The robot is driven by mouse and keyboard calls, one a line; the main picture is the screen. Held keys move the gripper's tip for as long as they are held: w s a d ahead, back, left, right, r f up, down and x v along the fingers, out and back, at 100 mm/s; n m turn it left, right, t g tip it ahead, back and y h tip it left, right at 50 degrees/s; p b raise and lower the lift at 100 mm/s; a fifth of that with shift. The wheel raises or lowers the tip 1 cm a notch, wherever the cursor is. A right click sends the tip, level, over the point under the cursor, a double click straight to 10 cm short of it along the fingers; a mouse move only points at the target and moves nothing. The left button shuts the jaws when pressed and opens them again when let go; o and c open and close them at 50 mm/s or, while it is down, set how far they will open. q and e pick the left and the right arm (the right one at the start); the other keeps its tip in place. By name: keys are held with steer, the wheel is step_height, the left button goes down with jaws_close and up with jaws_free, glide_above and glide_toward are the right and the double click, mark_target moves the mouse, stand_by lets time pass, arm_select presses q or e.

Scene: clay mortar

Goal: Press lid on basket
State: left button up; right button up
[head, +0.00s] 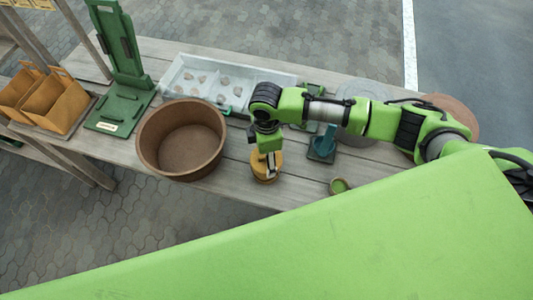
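My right gripper (269,162) points down at a small round yellow-brown object (262,177) near the front edge of the wooden table. The fingers overlap this object from above. I cannot tell whether they grip it, touch it or only hover over it. It could be the lidded basket, but its lid and body are too small to tell apart. A large round brown tub (181,160), open at the top and seemingly empty, stands to its left. My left gripper is not in view.
A green upright stand (123,100) and orange-brown boxes (45,97) are at left. A pale tray (225,82) with several lumps lies behind the tub. A blue-green tool (323,145) and a small green cup (340,186) are right of my gripper.

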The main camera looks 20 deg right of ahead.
steer(key=shift+f+p, duration=0.15)
steer(key=shift+p, duration=0.15)
stand_by(0.5)
stand_by(0.3)
steer(key=o, duration=0.9)
steer(key=o, duration=0.4)
steer(key=shift+c, duration=0.2)
steer(key=shift+r+p, duration=3.05)
steer(key=shift+p, duration=0.1)
steer(key=shift+f, duration=0.1)
